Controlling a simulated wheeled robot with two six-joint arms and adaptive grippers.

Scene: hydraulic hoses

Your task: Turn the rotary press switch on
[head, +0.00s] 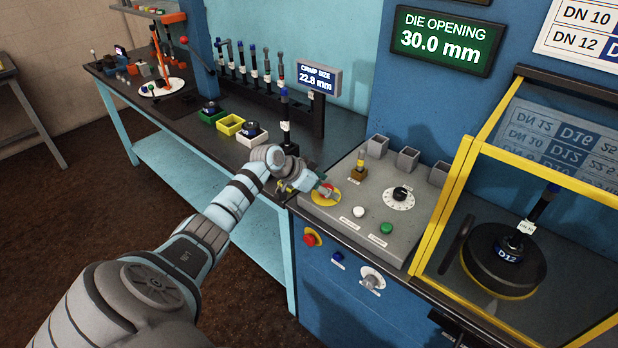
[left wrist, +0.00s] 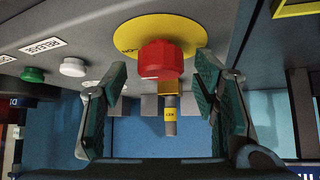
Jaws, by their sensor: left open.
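The rotary switch is a red knob (left wrist: 160,60) on a round yellow plate (left wrist: 172,33), set in the top of the grey press console; the yellow plate also shows in the head view (head: 326,200). My left gripper (head: 317,188) is at this switch. In the left wrist view its two dark green finger pads (left wrist: 162,85) are apart, one on each side of the red knob. A gap shows beside the knob on both sides. The lettering on the plate is mostly hidden by the knob. My right gripper is not in view.
The console (head: 375,230) also carries a white button (head: 359,212), a green button (head: 386,228) and a black dial (head: 400,193). A red stop button (head: 311,238) sits on the blue front. The yellow-framed press guard (head: 445,205) stands at right, the hose bench (head: 190,110) at left.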

